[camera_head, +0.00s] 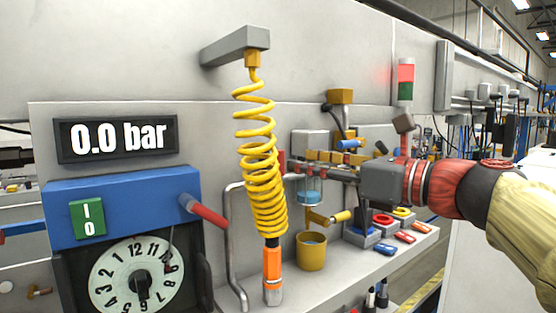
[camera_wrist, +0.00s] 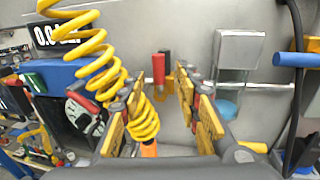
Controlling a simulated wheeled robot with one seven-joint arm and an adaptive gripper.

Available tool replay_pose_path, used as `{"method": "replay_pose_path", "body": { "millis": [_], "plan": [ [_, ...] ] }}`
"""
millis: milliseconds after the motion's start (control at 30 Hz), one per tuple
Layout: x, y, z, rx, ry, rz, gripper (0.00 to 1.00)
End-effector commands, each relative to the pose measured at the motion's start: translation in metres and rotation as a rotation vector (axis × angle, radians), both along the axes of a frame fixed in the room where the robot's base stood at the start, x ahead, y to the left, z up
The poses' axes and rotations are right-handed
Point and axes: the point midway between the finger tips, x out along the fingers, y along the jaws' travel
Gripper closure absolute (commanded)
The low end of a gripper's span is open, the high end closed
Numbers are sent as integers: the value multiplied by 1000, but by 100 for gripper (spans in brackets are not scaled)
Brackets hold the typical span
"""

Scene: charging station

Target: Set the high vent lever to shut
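My gripper (camera_head: 297,166) reaches in from the right, in front of the grey panel, its fingertips close to the yellow coiled hose. In the wrist view my gripper (camera_wrist: 171,82) has its two yellow-padded fingers apart with nothing held between them. An upright red handle with a dark top (camera_wrist: 166,68) shows between the fingertips, near the panel; it may be the high vent lever, but no label is readable. Part of a red piece (camera_head: 282,161) shows beside the coil in the head view. A blue lever (camera_head: 352,144) sits higher, right of my gripper; it also shows in the wrist view (camera_wrist: 296,60).
The yellow coiled hose (camera_head: 262,170) hangs just left of my gripper. A display (camera_head: 117,137) reads 0.0 bar above a blue unit (camera_head: 120,200) with a dial. A yellow cup (camera_head: 311,252) and a yellow-handled lever (camera_head: 340,216) are below my gripper.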

Motion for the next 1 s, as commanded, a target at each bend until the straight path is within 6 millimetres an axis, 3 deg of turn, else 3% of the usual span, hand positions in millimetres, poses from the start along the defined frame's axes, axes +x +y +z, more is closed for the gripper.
{"method": "replay_pose_path", "body": {
  "millis": [500,867,1000],
  "plan": [
    [46,48,2,-3,-1,2,67],
    [51,53,0,-4,-2,0,67],
    [51,53,0,-4,-2,0,74]
  ]
}}
